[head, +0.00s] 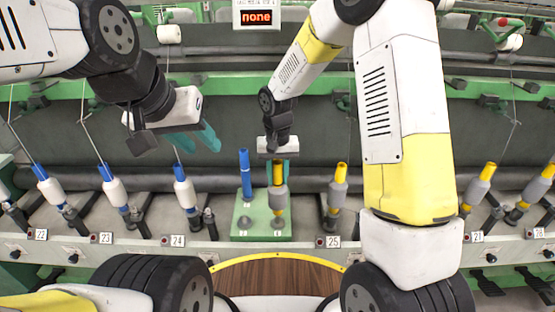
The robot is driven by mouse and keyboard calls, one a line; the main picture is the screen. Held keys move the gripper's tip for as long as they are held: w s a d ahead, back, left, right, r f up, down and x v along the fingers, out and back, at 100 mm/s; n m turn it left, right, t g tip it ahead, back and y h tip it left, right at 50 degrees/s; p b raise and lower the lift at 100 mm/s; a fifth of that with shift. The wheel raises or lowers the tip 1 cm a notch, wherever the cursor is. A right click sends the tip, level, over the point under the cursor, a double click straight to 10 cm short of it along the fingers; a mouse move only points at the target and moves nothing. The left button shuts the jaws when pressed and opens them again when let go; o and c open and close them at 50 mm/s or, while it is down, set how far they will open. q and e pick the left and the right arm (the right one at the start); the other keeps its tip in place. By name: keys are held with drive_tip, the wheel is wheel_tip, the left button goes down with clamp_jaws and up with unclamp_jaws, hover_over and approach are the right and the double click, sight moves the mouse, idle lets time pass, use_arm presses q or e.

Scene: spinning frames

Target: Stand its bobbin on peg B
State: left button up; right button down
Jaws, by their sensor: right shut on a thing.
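My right gripper (278,168) is shut on the top of a yellow bobbin with grey yarn (279,201). The bobbin is upright over the right part of a small green stand (245,233); I cannot tell whether it rests on a peg there. A bare blue tube (245,176) stands upright on the left part of the same stand. No letters on the stand are readable, so I cannot tell which peg is B. My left gripper (197,138) is open and empty, above and left of the stand.
A numbered rail (120,243) runs in front. A sign (256,17) reads "none". A brown tray (278,275) lies nearest.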

sight(278, 188)
drive_tip(key=shift+f, duration=2.5)
drive_tip(key=c, duration=1)
unclamp_jaws()
drive_tip(key=shift+r, duration=3.9)
